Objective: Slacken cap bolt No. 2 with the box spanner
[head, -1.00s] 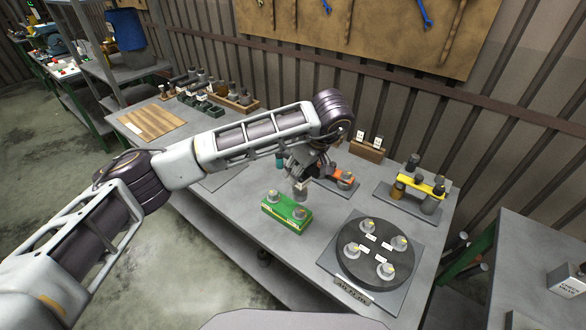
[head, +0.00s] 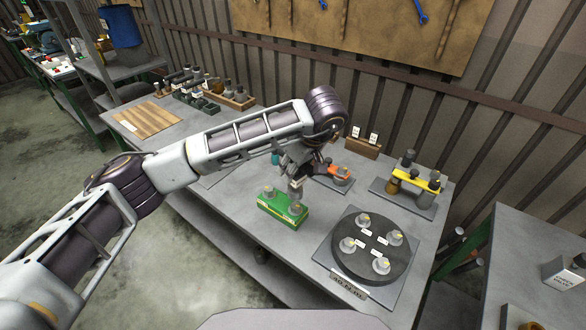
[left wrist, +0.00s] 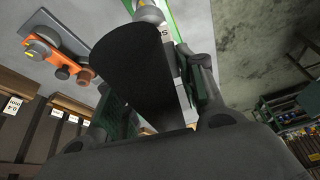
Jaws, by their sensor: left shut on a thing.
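My left gripper (head: 296,172) is shut on a grey cylinder that looks like the box spanner (head: 295,188). In the left wrist view it is a dark, thick cylinder (left wrist: 150,70) between the fingers. In the head view it points down over the right-hand bolt (head: 296,208) of a green block (head: 281,212). I cannot tell whether spanner and bolt touch. A second bolt (head: 268,192) stands on the block's left end. A dark round disc (head: 370,272) carries several grey cap bolts with small white labels. The label numbers are too small to read. My right gripper is not in view.
An orange-topped fixture (head: 338,172) stands close behind the gripper. A yellow-barred stand (head: 415,182) is at the back right, and a wooden label holder (head: 363,145) near the wall. Racks of parts (head: 195,90) fill the far left. Bare table lies between block and disc.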

